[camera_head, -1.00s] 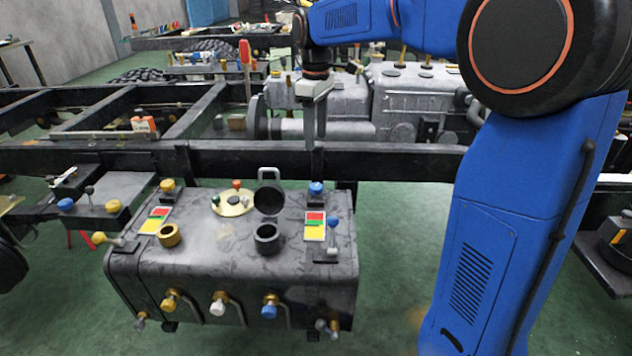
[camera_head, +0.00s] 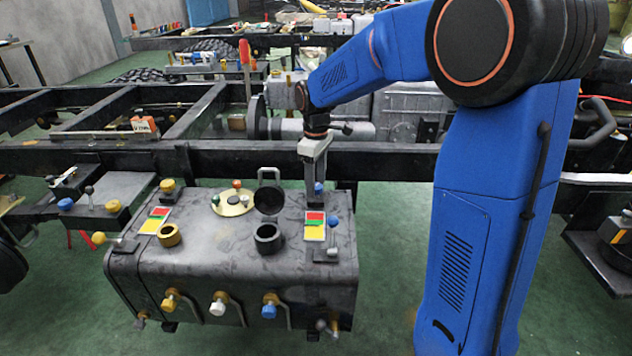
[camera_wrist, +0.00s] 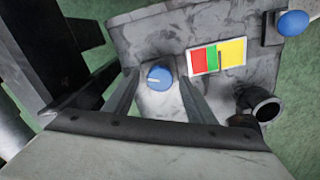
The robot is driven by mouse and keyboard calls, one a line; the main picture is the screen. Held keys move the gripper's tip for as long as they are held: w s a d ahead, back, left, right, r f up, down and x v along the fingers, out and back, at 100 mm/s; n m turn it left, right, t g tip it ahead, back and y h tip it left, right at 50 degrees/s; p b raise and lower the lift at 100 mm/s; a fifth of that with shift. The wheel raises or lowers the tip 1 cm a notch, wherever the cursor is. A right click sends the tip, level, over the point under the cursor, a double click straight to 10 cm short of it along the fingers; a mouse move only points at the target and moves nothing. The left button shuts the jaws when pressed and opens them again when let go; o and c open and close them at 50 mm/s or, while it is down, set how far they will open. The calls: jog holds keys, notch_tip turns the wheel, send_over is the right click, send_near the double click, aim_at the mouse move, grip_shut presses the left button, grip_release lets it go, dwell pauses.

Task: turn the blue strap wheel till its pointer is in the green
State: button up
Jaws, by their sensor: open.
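The blue strap wheel (camera_wrist: 159,77) is a round blue knob with a pale line on it, at the back right corner of the dark tank. In the head view a bit of the blue wheel (camera_head: 319,187) shows beside my gripper (camera_head: 316,195). In the wrist view my open gripper (camera_wrist: 158,84) has one finger on each side of the wheel; contact cannot be told. The red, green and yellow scale (camera_wrist: 232,52) lies near the wheel. A thin dark pointer (camera_wrist: 219,60) shows at about the border of green and yellow.
An open black filler neck with its raised lid (camera_head: 268,202) stands left of the scale. A blue-knobbed lever (camera_head: 333,224) stands to its right. The dark frame rail (camera_head: 400,162) runs behind the tank (camera_head: 215,260). Green floor is clear right of the tank.

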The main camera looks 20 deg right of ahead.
jog(key=shift+f, duration=0.25)
jog(key=c, duration=1.1)
jog(key=shift+o, duration=0.3)
jog(key=shift+m, duration=0.3)
jog(key=shift+m, duration=3.1)
jog(key=o, duration=1)
